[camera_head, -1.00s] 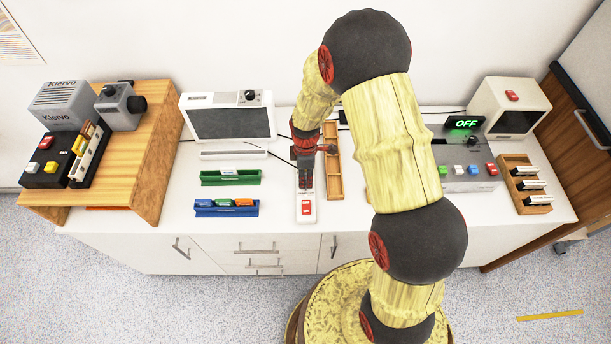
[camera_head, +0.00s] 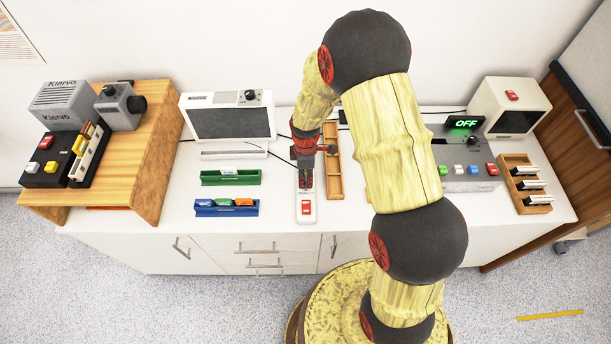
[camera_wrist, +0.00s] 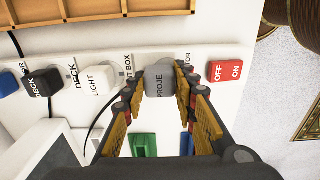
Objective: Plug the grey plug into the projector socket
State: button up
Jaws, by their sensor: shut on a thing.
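The grey plug (camera_wrist: 159,80), lettered "PROJE", is between the fingertips of my gripper (camera_wrist: 158,88) in the wrist view. My gripper is shut on it. The plug is over the white power strip (camera_wrist: 203,78), at the place whose partly hidden label ends in "TOR", near the red off/on switch (camera_wrist: 226,72). The plug covers the projector socket, so I cannot tell whether it is seated or just above. In the head view my gripper (camera_head: 305,183) points down at the strip (camera_head: 305,219), behind its red switch.
White (camera_wrist: 98,80), black (camera_wrist: 43,82) and blue (camera_wrist: 8,84) plugs sit along the strip. A wooden tray (camera_head: 333,185) stands close to the right of the strip. Green (camera_head: 231,178) and blue (camera_head: 226,209) racks stand to the left. A dark cable runs close to my fingers.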

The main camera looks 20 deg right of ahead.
jog(key=shift+f+b, duration=0.3)
jog(key=shift+f, duration=0.25)
jog(key=o, duration=1.1)
jog(key=shift+c, duration=0.2)
jog(key=shift+o, duration=0.4)
notch_tip(320, 180, up, 12)
